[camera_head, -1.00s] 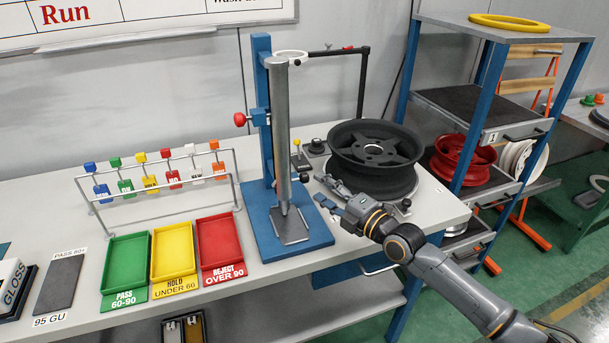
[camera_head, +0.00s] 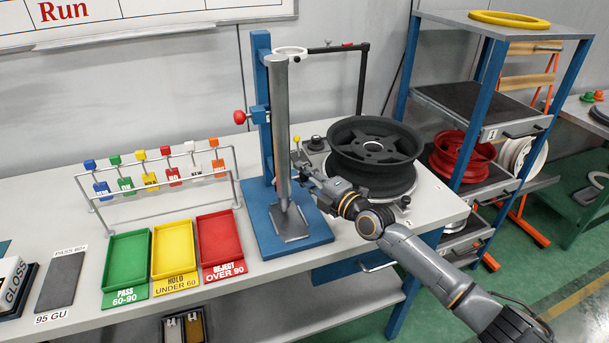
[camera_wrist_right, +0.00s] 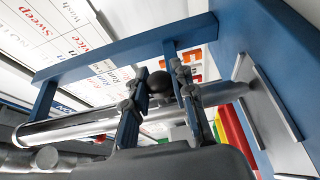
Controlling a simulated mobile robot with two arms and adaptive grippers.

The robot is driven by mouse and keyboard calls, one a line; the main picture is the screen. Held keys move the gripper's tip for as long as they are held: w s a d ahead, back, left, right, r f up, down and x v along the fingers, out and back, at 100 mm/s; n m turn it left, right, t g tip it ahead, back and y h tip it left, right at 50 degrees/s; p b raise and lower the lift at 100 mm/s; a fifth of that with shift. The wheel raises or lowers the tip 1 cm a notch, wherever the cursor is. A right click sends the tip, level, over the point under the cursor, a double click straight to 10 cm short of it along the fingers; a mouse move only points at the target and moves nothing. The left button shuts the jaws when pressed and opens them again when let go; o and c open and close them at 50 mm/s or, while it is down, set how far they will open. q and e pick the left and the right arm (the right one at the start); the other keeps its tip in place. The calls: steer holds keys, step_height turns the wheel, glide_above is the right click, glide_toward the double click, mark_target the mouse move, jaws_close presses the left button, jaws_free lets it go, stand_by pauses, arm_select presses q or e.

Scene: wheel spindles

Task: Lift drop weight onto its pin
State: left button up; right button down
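The impact stand has a blue post and a slanted grey guide tube (camera_head: 282,130) over a blue base (camera_head: 262,225). A pin with a red knob (camera_head: 240,118) sticks out left, partway up the post. I take the dark round knob (camera_wrist_right: 160,83) beside the tube's lower part as the drop weight's handle; the weight itself is hidden in the tube. My right gripper (camera_head: 304,176) is at the tube's lower right side. In the right wrist view its fingers (camera_wrist_right: 158,90) stand apart on either side of the knob; firm contact is not visible. My left gripper is not in view.
A black wheel (camera_head: 374,150) stands on a fixture right of the stand, close to my right arm. Green, yellow and red trays (camera_head: 172,250) and a tag rack (camera_head: 165,180) lie to the left. A shelf rack (camera_head: 480,110) with wheels stands at the right.

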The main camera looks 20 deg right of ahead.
step_height(320, 180, up, 22)
steer(key=p, duration=1.2)
steer(key=shift+f, duration=0.15)
steer(key=shift+w, duration=0.1)
steer(key=c, duration=1.1)
jaws_free()
steer(key=v, duration=1.2)
steer(key=shift+f, duration=0.35)
steer(key=shift+r, duration=0.1)
